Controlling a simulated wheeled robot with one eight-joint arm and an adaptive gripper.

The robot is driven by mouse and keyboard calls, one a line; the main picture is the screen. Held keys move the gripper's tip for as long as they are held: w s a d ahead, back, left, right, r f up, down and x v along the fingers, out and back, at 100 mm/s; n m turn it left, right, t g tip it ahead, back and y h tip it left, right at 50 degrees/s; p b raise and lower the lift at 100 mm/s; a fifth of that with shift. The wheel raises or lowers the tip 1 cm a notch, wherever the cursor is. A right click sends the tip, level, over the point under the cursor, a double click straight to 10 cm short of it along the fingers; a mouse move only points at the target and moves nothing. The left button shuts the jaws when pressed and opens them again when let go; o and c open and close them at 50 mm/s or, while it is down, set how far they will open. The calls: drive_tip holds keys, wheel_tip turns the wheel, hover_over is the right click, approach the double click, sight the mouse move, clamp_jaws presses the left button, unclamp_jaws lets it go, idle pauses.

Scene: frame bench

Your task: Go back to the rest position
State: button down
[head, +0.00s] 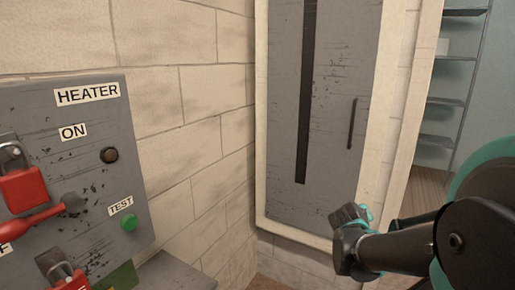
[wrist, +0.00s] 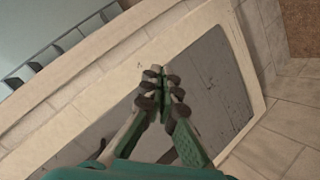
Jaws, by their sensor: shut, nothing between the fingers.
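My gripper (head: 350,238) is at the lower right of the head view, in front of the lower edge of a framed grey door panel and apart from the control panel. In the wrist view my gripper (wrist: 162,92) has its two green fingers with dark tips together and nothing between them. Behind the fingers is the grey panel (wrist: 215,85) in its pale frame, seen at a tilt.
A grey heater panel (head: 95,160) with red padlocks (head: 22,188), a red lever (head: 45,212) and a green test button (head: 128,222) is at the left. The grey door (head: 345,60) has a dark vertical slot and handle. Shelves (head: 445,100) stand at the right.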

drive_tip(key=s+a+f+m+g+y, duration=0.1)
drive_tip(key=s+a+f+g+y, duration=0.1)
drive_tip(key=s+a+f, duration=0.3)
drive_tip(key=s+a+f+m+g+y, duration=0.1)
drive_tip(key=s+a+f+g+y, duration=0.2)
drive_tip(key=s+a+f+y, duration=0.2)
drive_tip(key=a+f, duration=0.3)
drive_tip(key=a, duration=0.2)
drive_tip(key=shift+s+a+g, duration=0.15)
drive_tip(key=shift+s+g, duration=0.15)
drive_tip(key=shift+s, duration=0.1)
drive_tip(key=shift+w+r, duration=0.1)
